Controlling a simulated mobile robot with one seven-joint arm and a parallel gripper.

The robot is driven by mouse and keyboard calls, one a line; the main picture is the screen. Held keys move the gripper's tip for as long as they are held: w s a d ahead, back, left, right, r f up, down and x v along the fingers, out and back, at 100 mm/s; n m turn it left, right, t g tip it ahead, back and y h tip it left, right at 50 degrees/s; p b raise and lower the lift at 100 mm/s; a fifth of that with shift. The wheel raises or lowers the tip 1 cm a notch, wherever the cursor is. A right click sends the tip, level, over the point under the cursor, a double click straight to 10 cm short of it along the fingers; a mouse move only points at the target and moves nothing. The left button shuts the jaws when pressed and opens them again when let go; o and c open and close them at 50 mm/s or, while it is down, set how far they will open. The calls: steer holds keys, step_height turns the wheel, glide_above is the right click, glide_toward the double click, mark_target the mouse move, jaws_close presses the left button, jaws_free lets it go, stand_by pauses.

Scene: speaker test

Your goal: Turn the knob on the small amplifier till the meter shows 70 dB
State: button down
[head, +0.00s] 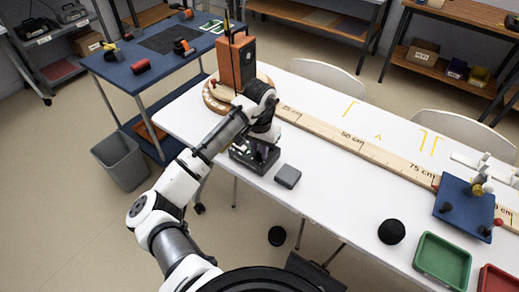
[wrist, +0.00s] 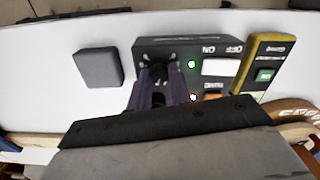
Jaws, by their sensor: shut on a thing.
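The small amplifier (head: 240,157) is a dark box near the front edge of the white table, partly behind my arm. In the wrist view the amplifier (wrist: 215,48) shows upside-down lettering, lit green and pale lamps and a white panel. My gripper (wrist: 158,78) is over its face, with its fingers shut on the dark knob (wrist: 158,70), which is mostly hidden between them. The meter (wrist: 262,65), yellow-edged with a small green display, lies beside the amplifier on the right in the wrist view. Its reading is too small to tell.
A grey block (head: 288,176) sits close to the amplifier. An orange-brown speaker (head: 236,62) stands on a round wooden base behind my gripper. A marked wooden ruler (head: 345,143) runs along the table.

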mark_target(259, 153)
steer(key=c, duration=1.3)
jaws_free()
steer(key=shift+r, duration=0.15)
step_height(259, 153, up, 14)
steer(key=shift+f+b, duration=0.2)
steer(key=shift+b, duration=0.25)
